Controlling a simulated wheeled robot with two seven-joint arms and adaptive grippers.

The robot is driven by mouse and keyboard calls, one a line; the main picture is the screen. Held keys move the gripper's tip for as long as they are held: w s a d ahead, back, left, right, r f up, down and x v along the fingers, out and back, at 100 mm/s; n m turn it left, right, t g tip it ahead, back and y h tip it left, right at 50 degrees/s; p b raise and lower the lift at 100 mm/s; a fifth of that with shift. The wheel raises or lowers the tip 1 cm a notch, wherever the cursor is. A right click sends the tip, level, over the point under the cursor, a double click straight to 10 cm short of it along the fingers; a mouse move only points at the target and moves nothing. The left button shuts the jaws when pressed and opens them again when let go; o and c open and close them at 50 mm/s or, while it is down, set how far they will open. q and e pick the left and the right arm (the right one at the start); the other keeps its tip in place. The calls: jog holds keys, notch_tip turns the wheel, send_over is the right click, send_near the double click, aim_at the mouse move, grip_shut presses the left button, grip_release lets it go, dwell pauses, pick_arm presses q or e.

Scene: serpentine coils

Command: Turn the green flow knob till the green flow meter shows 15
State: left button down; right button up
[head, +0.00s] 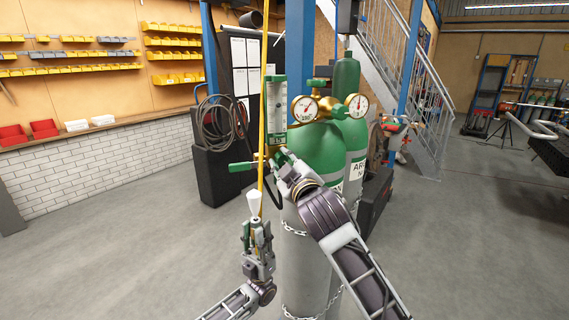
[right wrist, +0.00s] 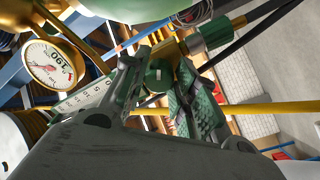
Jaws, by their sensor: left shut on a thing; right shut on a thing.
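The green flow meter (head: 276,108), a clear scaled tube with green ends, stands upright left of the brass regulator in the head view. Part of its scale shows in the right wrist view (right wrist: 85,97); I cannot read its level. My right gripper (head: 284,163) is at the meter's foot. In the right wrist view the round green flow knob (right wrist: 158,76) sits between my right gripper's fingers (right wrist: 160,92), which are shut on it. My left gripper (head: 255,222) is lower, away from the meter, shut on a white cone-tipped piece (head: 254,201).
Two green-topped gas cylinders (head: 318,150) stand chained behind my right arm. Two round gauges (head: 305,108) sit on the regulator. A green-ended fitting (head: 241,166) juts left. The floor at left is clear.

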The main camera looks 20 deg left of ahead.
jog(key=shift+f, duration=0.15)
jog(key=o, duration=0.7)
jog(key=shift+o, duration=0.2)
jog(key=v, duration=1.2)
jog(key=shift+w+f, duration=0.1)
jog(key=shift+w, duration=0.1)
